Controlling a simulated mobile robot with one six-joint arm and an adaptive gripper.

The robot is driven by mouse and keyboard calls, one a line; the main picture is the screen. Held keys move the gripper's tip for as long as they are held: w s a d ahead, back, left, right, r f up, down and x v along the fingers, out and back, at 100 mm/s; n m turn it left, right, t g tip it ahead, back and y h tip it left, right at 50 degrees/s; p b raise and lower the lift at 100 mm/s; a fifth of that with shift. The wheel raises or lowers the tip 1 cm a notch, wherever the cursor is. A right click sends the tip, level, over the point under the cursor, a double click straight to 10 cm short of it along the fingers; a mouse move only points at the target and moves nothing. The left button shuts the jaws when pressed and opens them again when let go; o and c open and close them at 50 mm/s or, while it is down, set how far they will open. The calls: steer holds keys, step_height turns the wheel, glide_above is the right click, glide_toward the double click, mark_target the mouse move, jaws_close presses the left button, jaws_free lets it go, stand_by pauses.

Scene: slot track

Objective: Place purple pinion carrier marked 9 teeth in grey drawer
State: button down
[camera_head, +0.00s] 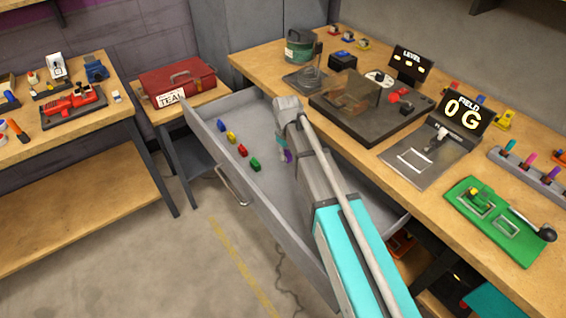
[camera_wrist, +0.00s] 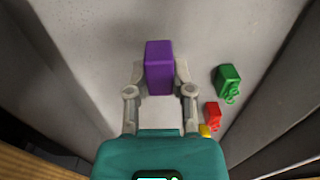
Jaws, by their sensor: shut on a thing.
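The purple pinion carrier (camera_wrist: 159,67) is between the fingers of my gripper (camera_wrist: 160,82) in the wrist view. My gripper is shut on it, inside the open grey drawer (camera_head: 268,205). In the head view a small part of the purple carrier (camera_head: 288,156) shows beside my arm, and the arm hides most of the gripper. The tooth marking cannot be read. I cannot tell whether the carrier touches the drawer floor.
In the drawer, blue (camera_head: 217,124), yellow (camera_head: 231,137), red (camera_head: 243,150) and green (camera_head: 255,164) carriers lie in a row left of my gripper. The drawer walls stand around them. A workbench (camera_head: 262,62) with devices borders the drawer. A red toolbox (camera_head: 178,82) stands behind.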

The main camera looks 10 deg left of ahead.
mark_target(285, 165)
stand_by(0.3)
steer(key=shift+w+a+f+b, duration=0.15)
steer(key=shift+w+f+b, duration=0.05)
steer(key=shift+f+b, duration=0.25)
steer(key=shift+w+a+f+b, duration=0.1)
steer(key=shift+w+f+b, duration=0.05)
steer(key=shift+f+b, duration=1.4)
steer(key=shift+f, duration=0.05)
steer(key=shift+f, duration=0.15)
steer(key=c, duration=0.5)
jaws_free()
step_height(285, 165, up, 12)
steer(key=p, duration=1.2)
steer(key=shift+r, duration=0.2)
